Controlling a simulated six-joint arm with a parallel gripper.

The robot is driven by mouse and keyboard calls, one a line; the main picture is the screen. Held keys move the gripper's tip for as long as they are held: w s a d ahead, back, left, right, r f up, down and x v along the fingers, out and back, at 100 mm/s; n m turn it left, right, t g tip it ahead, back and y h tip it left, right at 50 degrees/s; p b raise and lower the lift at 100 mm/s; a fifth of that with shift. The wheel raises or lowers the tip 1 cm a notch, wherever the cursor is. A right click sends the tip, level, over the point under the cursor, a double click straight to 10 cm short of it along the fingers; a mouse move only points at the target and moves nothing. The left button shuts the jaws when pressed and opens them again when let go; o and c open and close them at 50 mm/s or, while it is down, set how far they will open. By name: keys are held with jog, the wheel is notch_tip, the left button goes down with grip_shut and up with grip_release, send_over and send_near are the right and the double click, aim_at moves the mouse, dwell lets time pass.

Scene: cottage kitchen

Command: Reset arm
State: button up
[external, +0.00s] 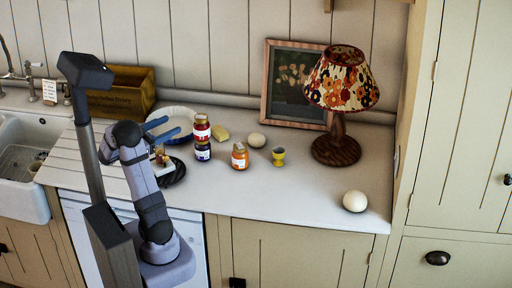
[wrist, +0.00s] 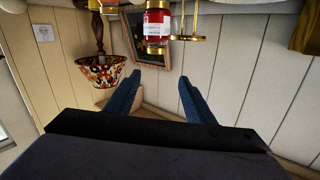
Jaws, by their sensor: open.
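My gripper (external: 161,130) is above the left part of the white counter (external: 290,195), with its blue fingers pointing right. In the wrist view, my gripper (wrist: 159,79) is open, with nothing between its fingertips. That view looks upside down. A red jar (external: 202,128) stands to the right of the fingers and also shows past them in the wrist view (wrist: 157,25). A dark blue jar (external: 203,153) shows directly below the red jar; I cannot tell for sure whether they are stacked. A white bowl or plate (external: 183,111) is partly hidden behind my gripper.
An orange jar (external: 240,157), a yellow cup (external: 278,157), a yellow block (external: 220,133) and two pale round objects (external: 256,140) (external: 354,201) are on the counter. A lamp (external: 340,85) and framed picture (external: 290,82) stand behind. A wooden box (external: 128,98) is back left. The front right counter is mostly clear.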

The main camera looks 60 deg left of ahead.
jog(key=w+d+f+m+g+h+b, duration=0.1)
jog(key=w+d+m, duration=0.1)
jog(key=w+d, duration=0.55)
jog(key=w+d+f+m+g+b, duration=0.15)
jog(key=w+d, duration=0.25)
jog(key=w, duration=0.6)
jog(key=d+f+g, duration=0.1)
jog(key=d+f, duration=0.2)
jog(key=d, duration=0.4)
jog(key=w+d+f+m+g, duration=0.1)
jog(key=d+f+g, duration=0.1)
jog(key=d, duration=0.5)
jog(key=d+f+m+g+h, duration=0.1)
jog(key=d+f, duration=0.3)
jog(key=d, duration=0.3)
jog(key=shift+w+d+f+m, duration=0.2)
jog(key=shift+w+f+m, duration=0.05)
jog(key=shift+f, duration=0.1)
jog(key=s+d+f+m+g+h, duration=0.1)
jog(key=s+d+f+g, duration=0.25)
jog(key=s+d, duration=0.3)
jog(key=s+a+f+n+g+p, duration=0.2)
jog(key=s+n+g+p, duration=0.2)
jog(key=s, duration=1)
jog(key=n+g, duration=0.2)
jog(key=g, duration=0.1)
jog(key=shift+s+a+f+n+p, duration=0.15)
jog(key=shift+s+f+n+p, duration=0.15)
jog(key=shift+s+f+p, duration=0.1)
